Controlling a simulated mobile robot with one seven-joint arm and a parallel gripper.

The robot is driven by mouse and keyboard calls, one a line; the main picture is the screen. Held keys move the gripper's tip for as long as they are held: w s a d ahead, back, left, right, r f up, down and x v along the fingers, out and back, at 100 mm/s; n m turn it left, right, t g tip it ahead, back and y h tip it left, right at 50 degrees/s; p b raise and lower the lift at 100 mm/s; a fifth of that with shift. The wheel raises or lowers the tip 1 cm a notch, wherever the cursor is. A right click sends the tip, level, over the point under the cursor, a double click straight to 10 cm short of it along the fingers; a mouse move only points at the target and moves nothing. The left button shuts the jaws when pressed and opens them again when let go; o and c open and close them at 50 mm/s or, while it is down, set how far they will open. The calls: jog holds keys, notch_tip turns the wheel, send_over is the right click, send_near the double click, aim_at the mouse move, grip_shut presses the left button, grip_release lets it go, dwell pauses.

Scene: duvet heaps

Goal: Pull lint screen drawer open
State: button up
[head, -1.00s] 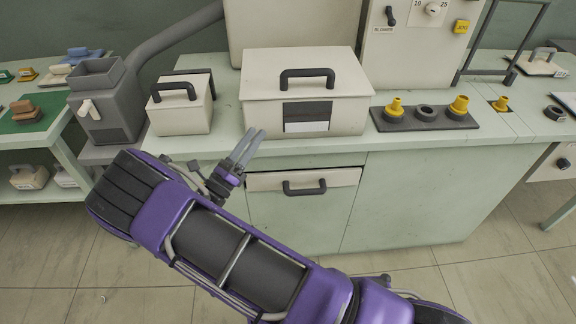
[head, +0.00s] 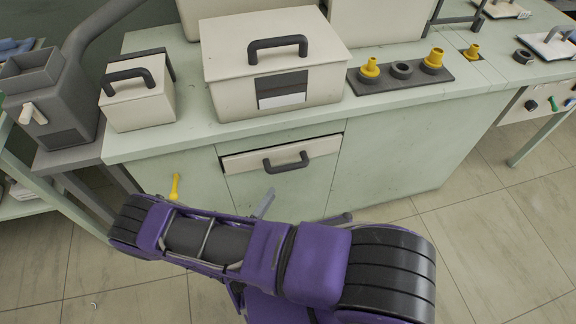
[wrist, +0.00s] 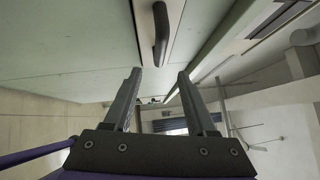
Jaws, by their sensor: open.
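The lint screen drawer I take to be the cream drawer front (head: 240,163) under the counter edge, with a dark bar handle (head: 285,161). A dark gap shows along its top edge; I cannot tell whether it is slightly out. In the wrist view the handle (wrist: 160,34) lies ahead of the fingertips, roughly in line with the space between them. My gripper (wrist: 158,75) is open, with nothing between its fingers and apart from the handle. In the head view my arm hides most of it; one grey finger shows below the drawer.
A cream box (head: 275,65) with a handle stands on the counter above the drawer. A smaller box (head: 140,95) and a grey hopper unit (head: 50,105) are to the left. A yellow upright piece (head: 175,187) shows beside my arm. Floor at right is clear.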

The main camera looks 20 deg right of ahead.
aim_at(289, 167)
jog(key=x, duration=1.2)
jog(key=shift+w+a+r, duration=0.1)
jog(key=shift+a, duration=0.05)
jog(key=shift+c, duration=0.2)
grip_shut()
dwell(0.7)
